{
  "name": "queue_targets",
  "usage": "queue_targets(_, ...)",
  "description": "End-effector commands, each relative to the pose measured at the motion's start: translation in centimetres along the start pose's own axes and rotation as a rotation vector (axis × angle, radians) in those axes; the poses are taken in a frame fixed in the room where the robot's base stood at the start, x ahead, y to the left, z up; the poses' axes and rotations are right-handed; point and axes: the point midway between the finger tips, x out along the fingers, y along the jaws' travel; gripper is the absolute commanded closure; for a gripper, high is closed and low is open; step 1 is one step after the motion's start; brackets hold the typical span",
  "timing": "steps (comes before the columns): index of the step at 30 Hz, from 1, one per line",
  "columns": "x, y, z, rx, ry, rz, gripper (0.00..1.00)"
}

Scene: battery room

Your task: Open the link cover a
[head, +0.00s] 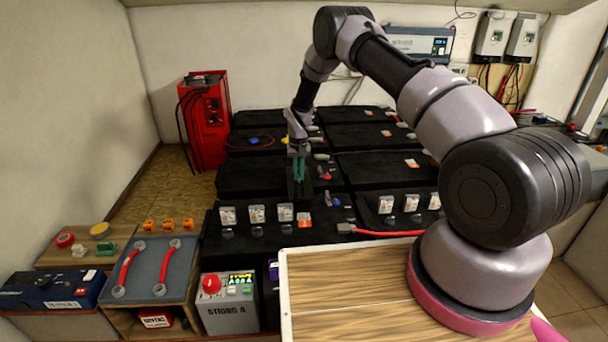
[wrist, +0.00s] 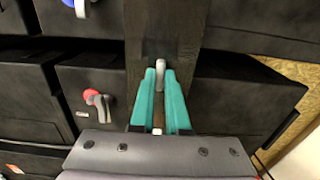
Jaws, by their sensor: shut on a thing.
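The link cover a appears to be the dark panel (wrist: 190,45) in the wrist view, running up from between my fingers, with a small pale handle (wrist: 160,72) on it. My gripper (wrist: 160,95) has teal fingers, shut on that handle. In the head view, my gripper (head: 299,170) points down over the black batteries in the middle, with a dark upright shape (head: 300,189) just below its fingertips. The cover's hinge and angle are hard to make out.
Rows of black batteries (head: 257,175) with terminals lie around my gripper. A red terminal (wrist: 91,96) with a grey lug is left of it in the wrist view. A red charger (head: 203,120) stands back left. A grey tray (head: 140,270) with red cables is front left.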

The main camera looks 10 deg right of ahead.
Motion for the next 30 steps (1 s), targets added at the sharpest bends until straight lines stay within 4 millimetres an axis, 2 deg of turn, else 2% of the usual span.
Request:
queue_targets(3, 0.0, 0.0, 0.0, 0.0, 0.001, 0.0, 1.0)
queue_targets(4, 0.0, 0.0, 0.0, 0.0, 0.001, 0.0, 0.79)
queue_targets(6, 0.0, 0.0, 0.0, 0.0, 0.001, 0.0, 0.56)
queue_targets(17, -0.4, 0.1, -0.1, 0.0, 0.001, 0.0, 0.56)
queue_targets(20, -1.5, 0.0, -0.1, 0.0, 0.003, 0.0, 0.56)
queue_targets(30, -8.1, 0.0, -0.1, 0.001, 0.003, -0.001, 0.56)
